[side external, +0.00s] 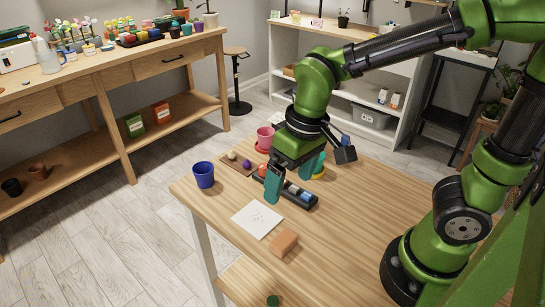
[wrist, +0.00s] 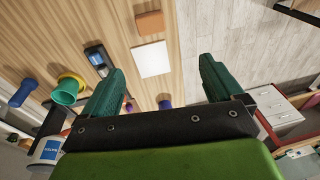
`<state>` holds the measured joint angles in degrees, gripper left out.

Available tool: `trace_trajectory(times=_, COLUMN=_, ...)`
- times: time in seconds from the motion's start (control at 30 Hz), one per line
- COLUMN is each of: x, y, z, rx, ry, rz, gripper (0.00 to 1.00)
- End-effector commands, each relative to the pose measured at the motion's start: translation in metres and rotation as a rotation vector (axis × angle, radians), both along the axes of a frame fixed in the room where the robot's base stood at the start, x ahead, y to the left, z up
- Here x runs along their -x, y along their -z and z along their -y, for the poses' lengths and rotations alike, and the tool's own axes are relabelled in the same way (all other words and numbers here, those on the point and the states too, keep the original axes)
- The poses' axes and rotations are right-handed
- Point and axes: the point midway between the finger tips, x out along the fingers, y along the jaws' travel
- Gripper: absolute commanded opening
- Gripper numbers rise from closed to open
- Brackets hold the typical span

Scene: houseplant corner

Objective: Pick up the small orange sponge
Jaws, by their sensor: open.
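The small orange sponge (side external: 284,242) is a block lying on the wooden table near its front edge, just beside a white square sheet. In the wrist view the sponge (wrist: 150,23) is at the top, beyond the fingertips.
A blue cup (side external: 203,175), a wooden board (side external: 228,168) and a pink pot (side external: 265,138) stand farther back. The table right of the sponge is clear.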

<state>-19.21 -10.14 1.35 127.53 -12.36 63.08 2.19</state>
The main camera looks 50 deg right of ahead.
Motion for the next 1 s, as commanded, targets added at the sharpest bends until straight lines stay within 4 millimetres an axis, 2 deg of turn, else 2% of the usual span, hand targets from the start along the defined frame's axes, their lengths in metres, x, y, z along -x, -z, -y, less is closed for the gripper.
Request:
trace_trajectory(times=0.03, x=-0.003, y=0.007, z=-0.009, rx=0.031, ry=-0.027, rz=-0.044, gripper=0.94)
trace_trajectory(times=0.13, x=-0.007, y=0.014, z=-0.016, rx=0.082, ry=-0.049, rz=-0.095, gripper=0.94)
trace_trajectory(times=0.27, x=-0.011, y=0.011, z=-0.013, rx=0.115, ry=-0.028, rz=-0.116, gripper=0.94)
trace_trajectory(times=0.33, x=-0.009, y=0.020, z=-0.012, rx=0.118, ry=-0.023, rz=-0.126, gripper=0.94)
trace_trajectory(times=0.7, x=-0.007, y=0.097, z=-0.011, rx=0.117, ry=-0.021, rz=-0.128, gripper=0.94)
trace_trajectory(times=0.83, x=-0.008, y=0.116, z=-0.011, rx=0.116, ry=-0.021, rz=-0.125, gripper=0.94)
trace_trajectory(times=1.0, x=-0.008, y=0.127, z=-0.011, rx=0.114, ry=-0.020, rz=-0.123, gripper=0.94)
